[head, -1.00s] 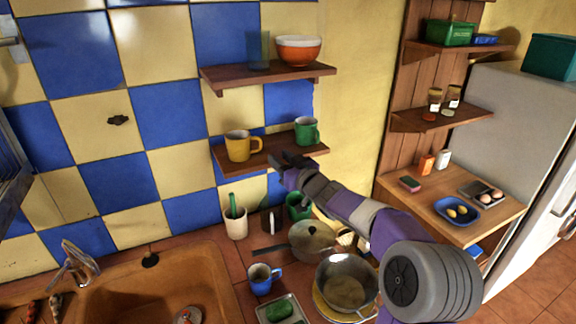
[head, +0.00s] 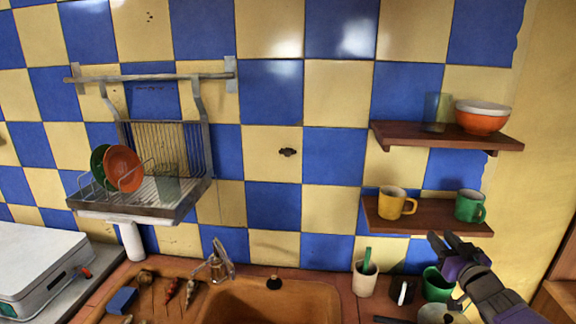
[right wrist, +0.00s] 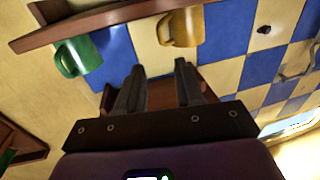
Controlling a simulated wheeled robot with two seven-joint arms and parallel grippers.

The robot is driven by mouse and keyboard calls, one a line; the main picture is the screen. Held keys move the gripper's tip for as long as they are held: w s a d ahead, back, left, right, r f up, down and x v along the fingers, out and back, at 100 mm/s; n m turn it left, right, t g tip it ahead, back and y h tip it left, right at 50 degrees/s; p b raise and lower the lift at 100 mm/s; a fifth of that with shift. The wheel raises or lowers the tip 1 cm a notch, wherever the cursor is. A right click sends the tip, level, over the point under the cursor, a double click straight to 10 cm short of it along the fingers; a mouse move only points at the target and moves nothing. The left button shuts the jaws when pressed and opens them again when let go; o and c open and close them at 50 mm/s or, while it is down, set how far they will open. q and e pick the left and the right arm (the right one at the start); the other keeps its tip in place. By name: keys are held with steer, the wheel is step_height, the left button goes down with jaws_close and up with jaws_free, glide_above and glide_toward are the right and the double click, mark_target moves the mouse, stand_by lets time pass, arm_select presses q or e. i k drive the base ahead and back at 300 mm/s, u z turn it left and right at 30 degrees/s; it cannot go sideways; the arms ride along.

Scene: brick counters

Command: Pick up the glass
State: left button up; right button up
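A clear bluish glass (head: 438,110) stands upright on the upper wall shelf (head: 400,134), left of an orange bowl. Another translucent glass-like vessel (head: 168,186) stands in the dish rack on the left. My right gripper (head: 452,240) appears just below the lower shelf in the head view, well away from both glasses. In the right wrist view its two fingers (right wrist: 160,85) are apart with nothing held between them. No glass can be made out in that view. My left gripper is not in view.
The lower shelf (head: 430,228) holds a yellow mug (head: 392,203) and a green mug (head: 467,206). The orange bowl (head: 482,120) is close to the shelf glass. The dish rack (head: 185,205) holds plates. Cups and a pot crowd the counter below my right gripper.

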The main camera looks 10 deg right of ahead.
mark_target(167, 175)
steer(key=z, duration=0.1)
steer(key=k, duration=1)
steer(key=u, duration=0.1)
